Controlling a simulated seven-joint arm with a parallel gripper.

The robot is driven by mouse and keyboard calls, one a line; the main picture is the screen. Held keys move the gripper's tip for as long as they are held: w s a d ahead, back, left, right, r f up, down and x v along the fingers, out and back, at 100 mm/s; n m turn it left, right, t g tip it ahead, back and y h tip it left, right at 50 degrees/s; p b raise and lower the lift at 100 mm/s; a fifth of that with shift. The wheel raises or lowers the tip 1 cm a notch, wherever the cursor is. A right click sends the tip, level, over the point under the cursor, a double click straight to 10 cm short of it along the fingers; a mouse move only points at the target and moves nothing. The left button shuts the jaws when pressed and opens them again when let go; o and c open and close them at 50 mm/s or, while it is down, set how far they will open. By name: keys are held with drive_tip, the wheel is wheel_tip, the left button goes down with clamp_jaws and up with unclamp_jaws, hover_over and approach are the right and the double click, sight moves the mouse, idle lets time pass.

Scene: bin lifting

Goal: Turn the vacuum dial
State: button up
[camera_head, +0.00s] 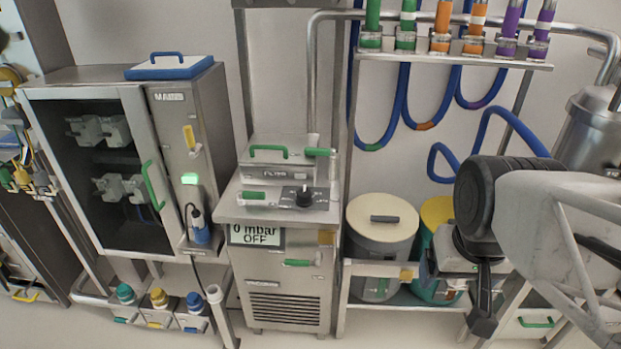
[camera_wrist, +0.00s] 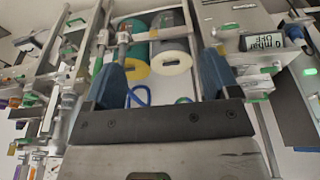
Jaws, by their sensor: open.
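The vacuum dial (camera_head: 304,196) is a black knob with a pale pointer line on the sloped top panel of the steel vacuum unit (camera_head: 283,275). The unit's display (camera_head: 257,236) reads "0 mbar OFF". The display also shows, upside down, at the upper right of the wrist view (camera_wrist: 265,42). My gripper (camera_head: 482,308) is at the right of the head view, well to the right of the dial and apart from it. In the wrist view its two blue-grey fingers (camera_wrist: 161,80) are spread with nothing held between them. I cannot make out the dial clearly in the wrist view.
A green-handled filter box (camera_head: 283,152) sits behind the dial. A glass-fronted cabinet (camera_head: 110,170) stands to the left. Lidded bins (camera_head: 382,218) stand on a shelf between the unit and my arm. Blue hoses (camera_head: 400,110) hang from the rack above. Space above the dial looks clear.

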drive_tip(key=w+a+r+n+g, duration=0.1)
drive_tip(key=w+a+r, duration=0.1)
drive_tip(key=w, duration=0.5)
drive_tip(key=w+a+r+n+g, duration=0.1)
drive_tip(key=w+a, duration=0.1)
drive_tip(key=w, duration=0.6)
drive_tip(key=n+g+h, duration=0.2)
drive_tip(key=n+g, duration=0.2)
drive_tip(key=n, duration=0.1)
hover_over(304, 192)
drive_tip(key=w+a, duration=0.1)
drive_tip(key=w, duration=0.1)
drive_tip(key=f, duration=2)
drive_tip(key=shift+a+f, duration=0.1)
drive_tip(key=shift+a, duration=0.1)
drive_tip(key=shift+w+a+f, duration=0.1)
drive_tip(key=shift+a+f, duration=0.1)
drive_tip(key=shift+f, duration=0.1)
drive_tip(key=shift+d+x, duration=0.1)
drive_tip(key=shift+x, duration=1.8)
drive_tip(key=shift+d+x, duration=0.15)
drive_tip(key=shift+x, duration=1.8)
drive_tip(key=c, duration=0.9)
